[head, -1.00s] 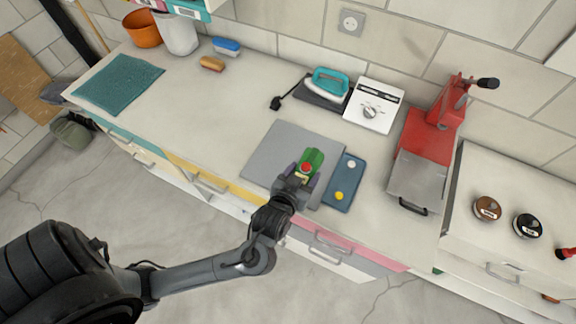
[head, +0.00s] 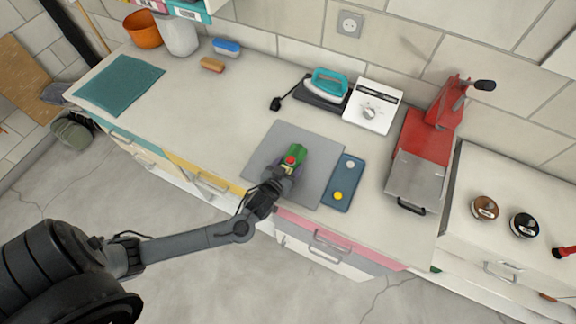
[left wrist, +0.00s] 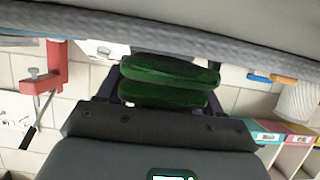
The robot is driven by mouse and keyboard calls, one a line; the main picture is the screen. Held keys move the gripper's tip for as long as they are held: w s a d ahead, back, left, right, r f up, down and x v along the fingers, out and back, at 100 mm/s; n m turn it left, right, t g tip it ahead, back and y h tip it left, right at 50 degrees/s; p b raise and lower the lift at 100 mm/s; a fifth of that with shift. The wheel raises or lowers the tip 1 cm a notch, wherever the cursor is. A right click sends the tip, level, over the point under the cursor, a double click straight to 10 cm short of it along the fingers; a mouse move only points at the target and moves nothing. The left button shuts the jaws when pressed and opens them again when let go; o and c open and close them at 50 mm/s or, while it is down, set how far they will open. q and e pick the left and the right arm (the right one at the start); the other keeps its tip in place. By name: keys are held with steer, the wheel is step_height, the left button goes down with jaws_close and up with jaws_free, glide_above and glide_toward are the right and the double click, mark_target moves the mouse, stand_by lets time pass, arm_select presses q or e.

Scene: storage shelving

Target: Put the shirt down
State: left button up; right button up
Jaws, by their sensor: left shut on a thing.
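The shirt appears as a small green folded bundle (head: 295,154) with red and yellow marks. It is over the grey mat (head: 318,160) on the counter, right of the mat's left edge. My left gripper (head: 290,163) comes in from the counter's front and is shut on the shirt. In the left wrist view, two green folds of the shirt (left wrist: 170,72) show between the dark fingers. A grey surface (left wrist: 220,32) fills the top of that view, very close to the shirt. I cannot tell whether they touch. My right gripper is not in view.
A blue-grey board (head: 343,182) with white and yellow discs lies on the right. A teal mat (head: 120,85) lies far left. Counter left of the grey mat is clear.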

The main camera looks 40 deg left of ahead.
arm_select(q)
steer(key=shift+f, duration=0.25)
steer(key=o, duration=1.1)
